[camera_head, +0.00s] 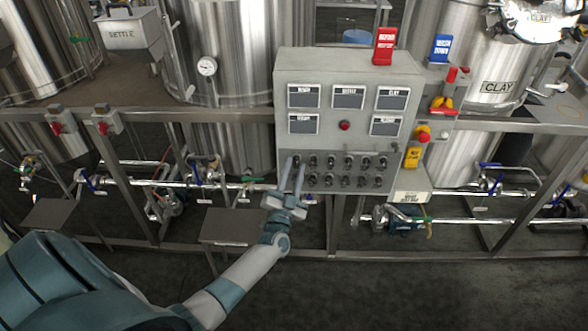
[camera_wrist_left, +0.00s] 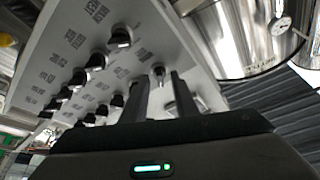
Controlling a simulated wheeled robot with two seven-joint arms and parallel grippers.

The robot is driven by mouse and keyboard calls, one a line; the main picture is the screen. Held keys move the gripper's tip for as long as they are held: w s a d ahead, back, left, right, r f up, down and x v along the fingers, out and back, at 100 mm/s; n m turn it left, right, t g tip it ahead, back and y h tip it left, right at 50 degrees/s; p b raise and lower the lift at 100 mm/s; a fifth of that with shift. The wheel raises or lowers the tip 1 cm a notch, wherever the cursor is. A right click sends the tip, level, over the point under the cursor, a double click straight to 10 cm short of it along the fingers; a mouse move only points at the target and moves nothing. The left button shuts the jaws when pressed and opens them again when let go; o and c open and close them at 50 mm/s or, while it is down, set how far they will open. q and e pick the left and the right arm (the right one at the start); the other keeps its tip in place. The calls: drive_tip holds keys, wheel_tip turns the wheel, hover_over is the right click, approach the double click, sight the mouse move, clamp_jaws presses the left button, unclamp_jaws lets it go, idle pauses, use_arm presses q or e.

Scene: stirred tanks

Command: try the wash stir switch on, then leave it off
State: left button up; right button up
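The grey control panel (camera_head: 345,75) stands in the middle of the head view, with two rows of small dark switches (camera_head: 346,161) on its lower part. My left gripper (camera_head: 291,163) is in front of the leftmost switches, its two fingers apart. In the left wrist view, the gripper (camera_wrist_left: 159,80) is open, and a small silver-tipped switch (camera_wrist_left: 158,73) shows between and just beyond the fingertips. I cannot tell whether they touch it. A dark knob (camera_wrist_left: 120,37) sits beside it. The switch labels are too small to read, so I cannot tell which is wash stir. My right gripper is not in view.
Several small screens and a red button (camera_head: 344,125) are above the switches. A red and yellow stop button (camera_head: 423,135) is on the panel's right. Steel tanks (camera_head: 235,50) stand behind, and pipes with blue-handled valves (camera_head: 490,180) run below. The floor in front is clear.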

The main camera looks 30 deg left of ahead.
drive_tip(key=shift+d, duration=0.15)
use_arm(q)
clamp_jaws()
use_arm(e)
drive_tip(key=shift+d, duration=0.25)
